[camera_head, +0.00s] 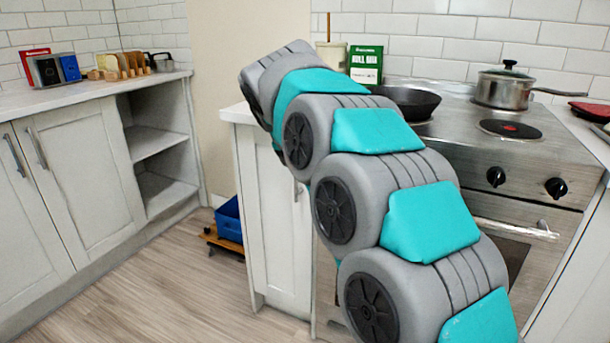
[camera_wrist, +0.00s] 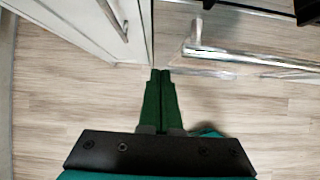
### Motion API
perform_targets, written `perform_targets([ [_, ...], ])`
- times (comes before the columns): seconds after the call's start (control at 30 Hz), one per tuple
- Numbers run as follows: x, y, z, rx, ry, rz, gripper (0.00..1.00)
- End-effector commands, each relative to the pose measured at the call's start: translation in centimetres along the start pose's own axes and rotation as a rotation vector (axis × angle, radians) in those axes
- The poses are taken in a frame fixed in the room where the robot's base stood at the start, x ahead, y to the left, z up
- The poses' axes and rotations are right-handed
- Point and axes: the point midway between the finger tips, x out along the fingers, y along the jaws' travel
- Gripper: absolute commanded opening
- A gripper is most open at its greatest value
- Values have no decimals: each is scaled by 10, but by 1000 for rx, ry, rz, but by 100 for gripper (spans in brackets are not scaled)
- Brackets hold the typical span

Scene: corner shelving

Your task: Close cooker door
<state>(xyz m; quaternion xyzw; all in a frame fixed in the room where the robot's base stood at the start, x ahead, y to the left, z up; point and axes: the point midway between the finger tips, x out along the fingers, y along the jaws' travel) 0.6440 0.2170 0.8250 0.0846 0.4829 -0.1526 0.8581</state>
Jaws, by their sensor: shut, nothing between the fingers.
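The steel cooker (camera_head: 470,165) stands at the right in the head view, with pans on its hob. Its door shows a bar handle (camera_head: 515,228) and a dark window (camera_head: 516,257), partly hidden behind my arm. In the wrist view the same bar handle (camera_wrist: 250,62) runs to the right edge in front of the steel front. I cannot tell whether the door is fully closed or slightly ajar. My gripper (camera_wrist: 160,74) has its green fingers together, empty, left of and below the handle's near end, with no clear contact. It is hidden in the head view.
A white cabinet (camera_head: 275,220) adjoins the cooker's left; its handle shows in the wrist view (camera_wrist: 112,20). A frying pan (camera_head: 408,100) and a lidded pot (camera_head: 503,88) sit on the hob. Open floor (camera_head: 150,290) lies left.

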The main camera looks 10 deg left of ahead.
Motion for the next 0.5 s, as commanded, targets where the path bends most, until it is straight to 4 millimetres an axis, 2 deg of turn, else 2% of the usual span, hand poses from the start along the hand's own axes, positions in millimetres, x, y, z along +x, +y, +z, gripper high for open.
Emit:
perform_targets([
  [0.5,-21,0,24,4,-3,2,0],
])
